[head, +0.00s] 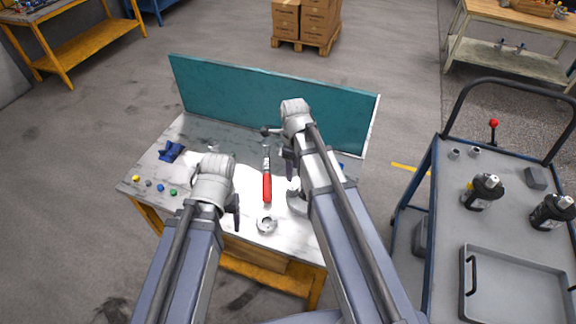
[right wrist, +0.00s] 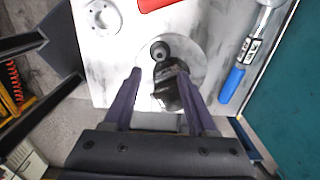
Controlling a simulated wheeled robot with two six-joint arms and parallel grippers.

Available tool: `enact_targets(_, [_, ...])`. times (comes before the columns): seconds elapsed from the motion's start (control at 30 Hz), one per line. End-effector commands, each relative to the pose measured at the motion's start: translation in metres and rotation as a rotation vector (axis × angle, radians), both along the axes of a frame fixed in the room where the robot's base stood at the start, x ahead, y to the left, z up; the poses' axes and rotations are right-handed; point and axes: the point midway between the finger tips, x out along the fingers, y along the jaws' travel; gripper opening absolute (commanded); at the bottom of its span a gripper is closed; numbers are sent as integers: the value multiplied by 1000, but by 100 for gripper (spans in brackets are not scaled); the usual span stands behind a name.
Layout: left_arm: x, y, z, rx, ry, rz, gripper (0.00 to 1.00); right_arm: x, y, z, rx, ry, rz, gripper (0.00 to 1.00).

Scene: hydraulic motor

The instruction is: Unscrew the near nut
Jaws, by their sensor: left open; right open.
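In the right wrist view, a black part (right wrist: 165,85) with a round end stands over a pale grey disc (right wrist: 200,65) on the bench. I cannot make out a separate nut on it. My right gripper (right wrist: 160,72) is open, with one finger on each side of the black part; contact cannot be told. In the head view my right arm hides this part, and only a piece of the disc (head: 296,201) shows. My left gripper (head: 236,212) is open and empty over the bench's near left area.
A red-handled tool (head: 267,188) and a grey ring (head: 266,225) lie between my arms. A blue-handled tool (right wrist: 232,85) lies near the teal back panel (head: 250,98). A cart (head: 500,230) at right holds black motors (head: 484,191).

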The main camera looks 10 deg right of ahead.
Motion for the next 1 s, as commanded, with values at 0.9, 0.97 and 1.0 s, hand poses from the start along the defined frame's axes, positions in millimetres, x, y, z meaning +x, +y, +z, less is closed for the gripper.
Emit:
enact_targets(0.9, [0, 0, -77, 0, 0, 0, 68, 0, 0, -77, 0, 0, 5, 57])
enact_targets(0.97, [0, 0, -82, 0, 0, 0, 68, 0, 0, -82, 0, 0, 5, 57])
enact_targets(1.0, [0, 0, -85, 0, 0, 0, 68, 0, 0, -85, 0, 0, 5, 57])
